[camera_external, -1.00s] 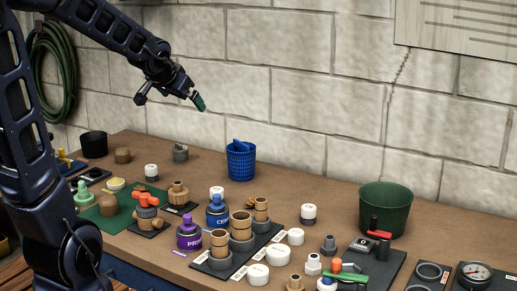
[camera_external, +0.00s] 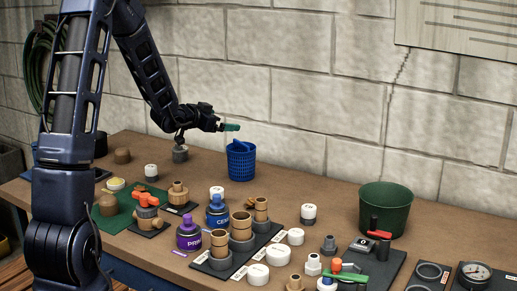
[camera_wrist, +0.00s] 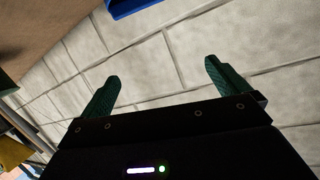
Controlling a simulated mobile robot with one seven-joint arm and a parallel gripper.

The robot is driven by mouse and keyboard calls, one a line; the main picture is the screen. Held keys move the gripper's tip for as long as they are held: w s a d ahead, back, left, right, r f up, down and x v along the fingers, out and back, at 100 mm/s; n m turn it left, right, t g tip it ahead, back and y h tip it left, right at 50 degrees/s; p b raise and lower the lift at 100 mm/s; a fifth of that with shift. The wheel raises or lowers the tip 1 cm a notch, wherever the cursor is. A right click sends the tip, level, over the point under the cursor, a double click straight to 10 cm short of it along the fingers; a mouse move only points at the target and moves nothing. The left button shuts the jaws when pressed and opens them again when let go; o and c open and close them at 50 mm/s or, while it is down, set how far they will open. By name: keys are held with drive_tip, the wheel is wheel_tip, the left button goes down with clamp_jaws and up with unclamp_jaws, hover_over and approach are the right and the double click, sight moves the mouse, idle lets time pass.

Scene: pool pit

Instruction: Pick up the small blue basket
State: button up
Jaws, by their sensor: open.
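The small blue basket (camera_external: 241,163) stands upright on the brown workbench, towards the wall. It has a perforated side, and a blue item (camera_external: 239,146) shows at its top. My gripper (camera_external: 232,127) is just above and slightly left of the basket's rim, pointing right and apart from it. In the wrist view my two green fingers (camera_wrist: 165,80) are spread wide with nothing between them. A blue edge, likely the basket (camera_wrist: 130,7), shows at the top of that view; the rest of it is out of frame.
Blue (camera_external: 217,211) and purple (camera_external: 189,233) cans and a holder with tan cylinders stand in front. A green bucket (camera_external: 386,210) is at the right. Bench between basket and bucket is mostly clear.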

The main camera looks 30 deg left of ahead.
sight(240, 146)
wheel_tip(240, 146, down, 12)
drive_tip(key=w+a+t+h, duration=0.1)
drive_tip(key=w+t+h, duration=0.1)
drive_tip(key=h, duration=0.3)
drive_tip(key=shift+m, duration=0.4)
drive_tip(key=shift+r+x, duration=0.2)
drive_tip(key=shift+x, duration=3.65)
drive_tip(key=shift+a, duration=0.1)
drive_tip(key=c, duration=1.1)
drive_tip(key=shift+r, duration=0.15)
